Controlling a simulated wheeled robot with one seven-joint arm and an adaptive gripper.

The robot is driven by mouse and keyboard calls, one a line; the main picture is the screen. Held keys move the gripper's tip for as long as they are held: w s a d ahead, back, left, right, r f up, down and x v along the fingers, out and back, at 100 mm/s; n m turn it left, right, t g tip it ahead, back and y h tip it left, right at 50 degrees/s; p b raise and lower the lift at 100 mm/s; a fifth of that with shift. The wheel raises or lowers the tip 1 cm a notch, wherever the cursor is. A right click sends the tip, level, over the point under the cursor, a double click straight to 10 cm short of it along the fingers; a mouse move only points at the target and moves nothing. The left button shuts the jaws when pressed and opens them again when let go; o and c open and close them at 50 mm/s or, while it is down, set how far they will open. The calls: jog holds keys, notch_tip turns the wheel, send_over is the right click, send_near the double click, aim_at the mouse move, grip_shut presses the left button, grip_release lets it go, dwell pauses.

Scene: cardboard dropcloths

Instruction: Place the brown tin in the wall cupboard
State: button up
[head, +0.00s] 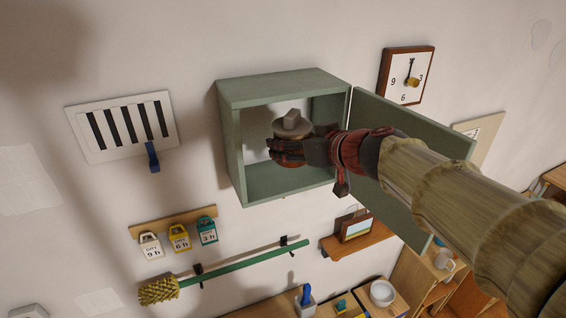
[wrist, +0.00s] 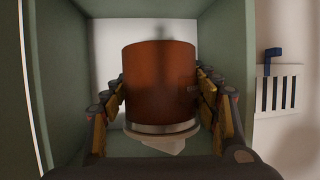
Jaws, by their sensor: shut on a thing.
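The wall cupboard (head: 233,140) is a green box on the wall with its door (head: 370,112) swung open to the right. The brown tin (wrist: 160,85) is between the fingers of my gripper (wrist: 163,100) in the wrist view, with the cupboard walls around it. In the wrist view its pale lid end points down in the picture. In the head view the lid with its knob (head: 292,124) shows above my gripper (head: 283,150), at the cupboard opening. My fingers hide much of the tin there. I cannot tell whether the tin touches the cupboard floor.
The open door stands close beside my arm. A wall vent (head: 122,125) with a blue lever is left of the cupboard, and a clock (head: 406,76) is at upper right. Tags (head: 179,237), a green-handled brush (head: 240,262) and a small shelf (head: 358,245) are below.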

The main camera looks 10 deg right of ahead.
jog(key=w+f, duration=0.4)
jog(key=w+a+f+b, duration=0.1)
jog(key=w+f, duration=0.1)
jog(key=shift+w+f, duration=0.2)
jog(key=shift+w, duration=0.15)
jog(key=shift+f+b, duration=0.8)
jog(key=shift+f, duration=0.8)
jog(key=shift+d, duration=0.1)
jog(key=shift+f, duration=0.15)
jog(key=o, duration=1.5)
jog(key=shift+f, duration=0.1)
